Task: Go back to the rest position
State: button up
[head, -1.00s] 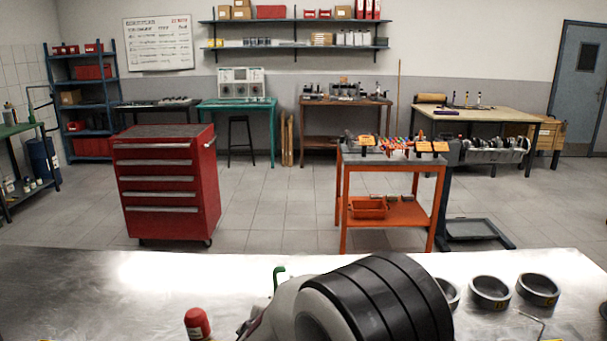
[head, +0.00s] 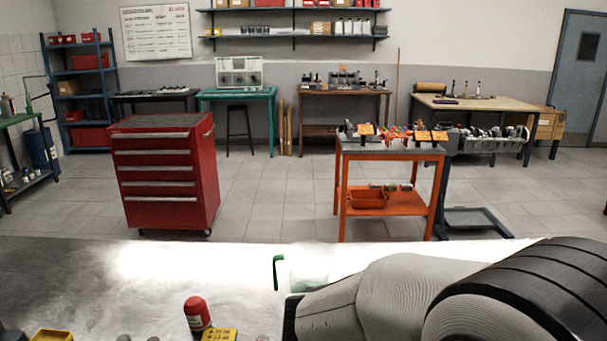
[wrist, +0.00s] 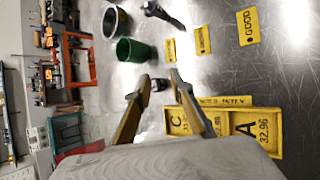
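My gripper (wrist: 159,74) shows in the wrist view with its two fingers apart, tips over the metal bench. I see nothing held; a small dark object (wrist: 160,85) shows between the fingers, apparently on the bench beyond. In the head view my arm fills the lower right, and the fingers cannot be made out. A green cup (wrist: 132,50) and a grey ring (wrist: 115,21) are beyond the fingertips in the wrist view. A yellow tray (wrist: 265,113) with compartments marked C and A is to the right of the fingers.
The metal bench (head: 150,275) carries a red-topped bottle (head: 197,313), a yellow label (head: 219,335) and a yellow bin (head: 52,336). Yellow cards (wrist: 247,27) lie on it in the wrist view. A red tool cabinet (head: 165,175) and an orange cart (head: 388,225) stand beyond.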

jog(key=s+d+r+m+y, duration=0.1)
jog(key=s+r+m+y, duration=0.1)
jog(key=s+m, duration=0.3)
jog(key=s+d+r+m+y, duration=0.1)
jog(key=s+r+m, duration=0.3)
jog(key=s, duration=0.8)
jog(key=s+d+r+m+g+y, duration=0.1)
jog(key=s+r+m+y, duration=0.2)
jog(key=s+m, duration=0.5)
jog(key=shift+s+d, duration=0.2)
jog(key=shift+d, duration=0.05)
